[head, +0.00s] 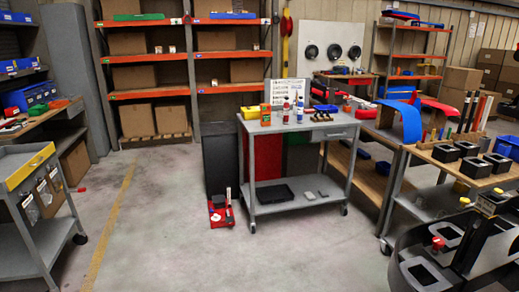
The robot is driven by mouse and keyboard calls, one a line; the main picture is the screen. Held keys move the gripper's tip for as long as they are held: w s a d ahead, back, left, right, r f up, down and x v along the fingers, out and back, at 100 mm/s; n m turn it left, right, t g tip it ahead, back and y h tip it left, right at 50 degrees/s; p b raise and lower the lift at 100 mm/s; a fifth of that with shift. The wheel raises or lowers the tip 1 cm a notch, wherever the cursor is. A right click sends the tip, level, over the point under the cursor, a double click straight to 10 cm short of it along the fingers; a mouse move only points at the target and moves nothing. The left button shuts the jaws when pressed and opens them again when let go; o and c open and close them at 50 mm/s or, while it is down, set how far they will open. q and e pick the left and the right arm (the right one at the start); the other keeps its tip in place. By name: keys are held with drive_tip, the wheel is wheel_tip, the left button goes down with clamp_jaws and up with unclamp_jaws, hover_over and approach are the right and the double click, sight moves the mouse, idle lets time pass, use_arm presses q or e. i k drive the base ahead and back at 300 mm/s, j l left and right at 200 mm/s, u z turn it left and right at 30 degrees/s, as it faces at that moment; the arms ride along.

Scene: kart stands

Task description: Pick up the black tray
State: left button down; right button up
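A flat black tray (275,194) lies on the lower shelf of a grey wheeled cart (304,205) in the middle of the head view. It sits toward the left part of that shelf, below the cart's top. Its inside is too dark to make out. Neither of my grippers shows in the head view.
A red item with bottles (220,212) stands on the floor left of the cart. A workbench (440,163) holds black bins at right. A grey trolley (45,245) stands at left. The floor (190,250) in front is clear.

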sight(278, 194)
drive_tip(key=i+j, duration=0.1)
drive_tip(key=i, duration=0.5)
drive_tip(key=i+j, duration=0.1)
drive_tip(key=i, duration=0.5)
drive_tip(key=i+j, duration=0.1)
drive_tip(key=i, duration=0.5)
drive_tip(key=i+l, duration=0.2)
drive_tip(key=i, duration=0.3)
drive_tip(key=i+l, duration=0.25)
drive_tip(key=i, duration=0.25)
drive_tip(key=i+l, duration=0.2)
drive_tip(key=i, duration=0.25)
